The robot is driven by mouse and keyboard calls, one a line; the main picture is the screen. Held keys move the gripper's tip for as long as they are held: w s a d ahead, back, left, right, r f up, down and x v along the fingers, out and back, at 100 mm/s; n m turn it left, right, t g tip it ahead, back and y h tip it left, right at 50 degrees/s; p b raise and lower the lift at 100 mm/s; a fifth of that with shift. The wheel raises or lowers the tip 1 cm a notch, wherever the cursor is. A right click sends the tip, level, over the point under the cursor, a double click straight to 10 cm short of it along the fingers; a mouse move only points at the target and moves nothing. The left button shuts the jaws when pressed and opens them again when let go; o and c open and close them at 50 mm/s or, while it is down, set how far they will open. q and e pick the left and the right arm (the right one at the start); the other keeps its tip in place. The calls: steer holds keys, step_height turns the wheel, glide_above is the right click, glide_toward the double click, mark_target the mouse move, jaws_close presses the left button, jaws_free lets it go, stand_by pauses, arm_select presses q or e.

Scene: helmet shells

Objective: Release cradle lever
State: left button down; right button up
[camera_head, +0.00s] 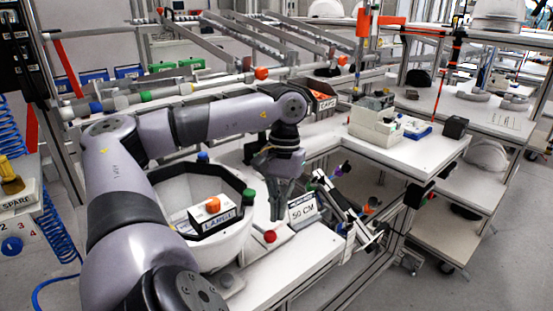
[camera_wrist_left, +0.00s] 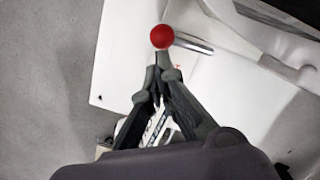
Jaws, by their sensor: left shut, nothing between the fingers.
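The cradle lever has a red ball knob (camera_head: 270,236) at the front of the white cradle top. In the left wrist view the red knob (camera_wrist_left: 162,36) sits on a short metal rod (camera_wrist_left: 193,43) that runs to the right. My left gripper (camera_head: 275,214) points down just behind the knob in the head view. In the wrist view its fingertips (camera_wrist_left: 163,66) are together just below the knob, with nothing between them. I cannot tell whether they touch it. The white helmet shell (camera_head: 225,247) with a dark angular rim stands left of the gripper.
A labelled box with an orange knob (camera_head: 212,205) sits within the shell's rim. A "50 CM" sign (camera_head: 302,207) stands close right of my gripper, with a black and white jointed fixture (camera_head: 345,210) beyond it. The bench front right of the knob is clear.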

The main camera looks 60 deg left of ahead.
arm_select(q)
step_height(320, 180, up, 8)
steer(key=shift+f, duration=0.2)
stand_by(0.3)
stand_by(0.7)
